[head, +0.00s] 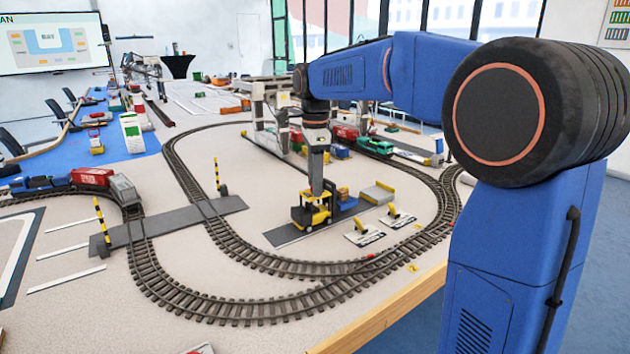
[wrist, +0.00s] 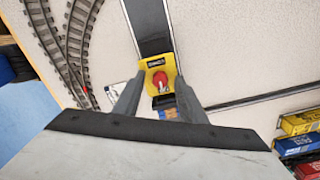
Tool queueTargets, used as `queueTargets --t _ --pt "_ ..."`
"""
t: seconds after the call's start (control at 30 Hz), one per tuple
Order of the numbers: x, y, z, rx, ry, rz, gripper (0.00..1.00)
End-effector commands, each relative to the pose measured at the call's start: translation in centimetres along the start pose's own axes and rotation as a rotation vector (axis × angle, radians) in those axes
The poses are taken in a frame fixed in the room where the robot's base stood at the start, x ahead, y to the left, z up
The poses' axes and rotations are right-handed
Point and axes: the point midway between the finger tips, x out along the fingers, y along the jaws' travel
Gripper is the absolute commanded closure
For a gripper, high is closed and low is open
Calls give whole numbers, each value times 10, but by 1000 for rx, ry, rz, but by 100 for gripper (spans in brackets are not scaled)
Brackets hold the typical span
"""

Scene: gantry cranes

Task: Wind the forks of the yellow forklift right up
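The yellow forklift (head: 309,214) stands on a dark strip inside the track loop. In the wrist view, its yellow top (wrist: 146,66) shows from above, with a red round knob (wrist: 158,79) that has a pale grip on it. My gripper (wrist: 160,82) is open, with one finger on each side of the knob and a gap to both. In the head view, my gripper (head: 317,178) points straight down over the forklift. Whether the fingertips reach down to knob height I cannot tell. The forks are not clearly visible, so their height cannot be told.
A blue block (head: 347,203) and a grey platform (head: 377,193) are right of the forklift. Two small plates with yellow levers (head: 364,234) lie in front. Rail track (head: 230,255) curves around. A gantry crane (head: 262,105) stands behind. Coloured containers (wrist: 298,122) show at the wrist view's right.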

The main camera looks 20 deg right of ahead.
Motion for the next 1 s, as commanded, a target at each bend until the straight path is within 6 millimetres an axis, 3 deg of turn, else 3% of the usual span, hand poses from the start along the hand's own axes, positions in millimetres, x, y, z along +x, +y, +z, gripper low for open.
queueTargets --t 0.37,1.0 --pt "-10 -1 0 0 0 -2 62" --pt "-130 -1 0 0 -1 -3 62"
